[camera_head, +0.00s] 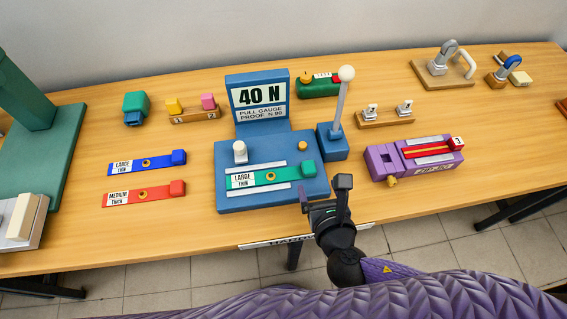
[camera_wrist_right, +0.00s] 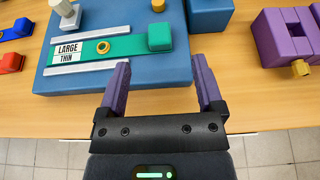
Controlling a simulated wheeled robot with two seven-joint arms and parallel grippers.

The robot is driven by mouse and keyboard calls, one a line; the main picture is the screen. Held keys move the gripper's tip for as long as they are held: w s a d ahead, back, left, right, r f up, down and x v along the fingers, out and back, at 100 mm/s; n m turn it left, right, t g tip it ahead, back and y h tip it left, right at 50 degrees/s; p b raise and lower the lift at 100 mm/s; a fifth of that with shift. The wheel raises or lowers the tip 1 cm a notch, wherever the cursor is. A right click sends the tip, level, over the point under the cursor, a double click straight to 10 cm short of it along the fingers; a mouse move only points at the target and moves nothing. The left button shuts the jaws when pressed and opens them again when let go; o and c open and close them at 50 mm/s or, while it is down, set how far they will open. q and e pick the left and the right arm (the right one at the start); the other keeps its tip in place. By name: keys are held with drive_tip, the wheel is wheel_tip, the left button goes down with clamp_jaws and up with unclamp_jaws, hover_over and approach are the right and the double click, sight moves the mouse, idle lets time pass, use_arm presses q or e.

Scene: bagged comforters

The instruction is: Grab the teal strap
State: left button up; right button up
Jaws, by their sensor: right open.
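The teal strap (camera_head: 270,177) lies flat on the blue pull gauge base (camera_head: 226,200), between two pale rails. It has a LARGE THIN label at its left end, a brass ring near its middle and a raised teal block at its right end. It also shows in the right wrist view (camera_wrist_right: 125,46), with the block at upper centre. My right gripper (camera_head: 324,196) is open and empty at the front right corner of the base. In the right wrist view its two purple fingers (camera_wrist_right: 160,82) point toward the base, short of the teal block. My left gripper is not in view.
A blue strap (camera_head: 165,160) and a red strap (camera_head: 160,191) lie left of the gauge. A lever with a white knob (camera_head: 346,74) rises behind the strap's right end. A purple block holder (camera_head: 385,165) stands to the right. Table is clear between them.

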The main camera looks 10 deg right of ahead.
sight(310, 169)
drive_tip(key=x, duration=0.2)
drive_tip(key=b+x, duration=0.1)
drive_tip(key=x, duration=0.2)
drive_tip(key=b+x, duration=0.1)
drive_tip(key=x, duration=0.1)
drive_tip(key=shift+a+f, duration=0.1)
drive_tip(key=shift+f, duration=0.35)
drive_tip(key=shift+w, duration=0.2)
drive_tip(key=shift+s+r, duration=0.1)
clamp_jaws()
